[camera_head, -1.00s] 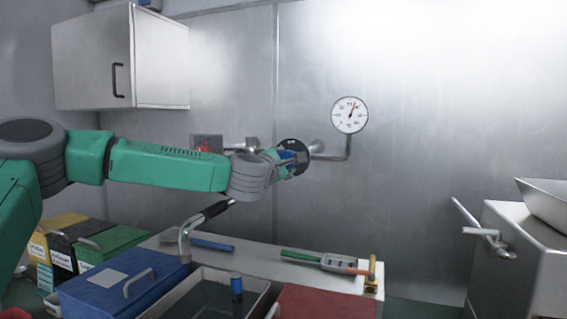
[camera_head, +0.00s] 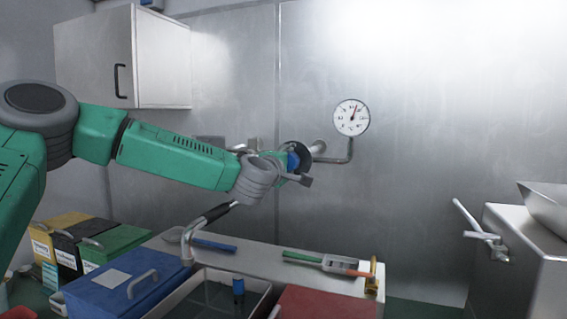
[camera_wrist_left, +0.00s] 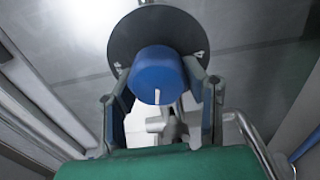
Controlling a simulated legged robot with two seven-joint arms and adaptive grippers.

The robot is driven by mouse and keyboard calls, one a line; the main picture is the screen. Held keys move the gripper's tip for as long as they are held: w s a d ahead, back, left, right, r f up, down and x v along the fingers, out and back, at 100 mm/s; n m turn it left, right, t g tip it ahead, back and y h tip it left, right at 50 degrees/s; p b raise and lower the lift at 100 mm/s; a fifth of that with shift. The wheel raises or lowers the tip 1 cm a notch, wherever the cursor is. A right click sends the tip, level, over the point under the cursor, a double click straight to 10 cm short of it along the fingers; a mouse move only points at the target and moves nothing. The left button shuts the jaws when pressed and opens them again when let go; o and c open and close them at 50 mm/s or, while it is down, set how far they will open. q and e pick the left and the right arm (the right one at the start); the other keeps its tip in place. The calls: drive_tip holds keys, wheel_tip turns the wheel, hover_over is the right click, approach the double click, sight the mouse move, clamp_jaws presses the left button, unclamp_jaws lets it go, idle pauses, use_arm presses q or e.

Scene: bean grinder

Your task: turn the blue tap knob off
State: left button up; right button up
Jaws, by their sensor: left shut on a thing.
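The blue tap knob (camera_wrist_left: 158,72) fills the middle of the left wrist view, with a dark round disc (camera_wrist_left: 143,30) behind it and a white mark on its face. In the head view the knob (camera_head: 293,161) shows on the pipework at the wall. My left gripper (camera_wrist_left: 162,95) has one finger on each side of the knob and is shut on it. In the head view the left gripper (camera_head: 298,168) is at the knob, and its wrist partly covers the pipe. My right gripper is not in view.
A round gauge (camera_head: 351,117) is on the wall right of the knob. Below are a curved faucet (camera_head: 187,243), a sink (camera_head: 262,291), a blue lidded box (camera_head: 112,290) and tools with green (camera_head: 302,257) and blue handles (camera_head: 215,245). A steel machine (camera_head: 520,265) stands at right.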

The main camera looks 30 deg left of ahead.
use_arm(q)
drive_tip(key=m, duration=0.1)
drive_tip(key=d+m, duration=0.1)
drive_tip(key=m, duration=0.1)
drive_tip(key=m+p, duration=0.1)
drive_tip(key=m, duration=0.1)
drive_tip(key=shift+d+f, duration=0.2)
drive_tip(key=shift+f, duration=0.05)
drive_tip(key=m+p, duration=0.1)
drive_tip(key=m, duration=0.1)
drive_tip(key=shift+m, duration=0.4)
drive_tip(key=m, duration=0.4)
drive_tip(key=shift+a+f+p, duration=0.1)
drive_tip(key=shift+f+p, duration=0.1)
drive_tip(key=shift+p, duration=0.1)
drive_tip(key=shift+a+f+m, duration=0.1)
drive_tip(key=shift+m, duration=1.5)
drive_tip(key=shift+s, duration=0.1)
drive_tip(key=o, duration=1.2)
drive_tip(key=shift+a, duration=0.1)
drive_tip(key=shift+r, duration=0.2)
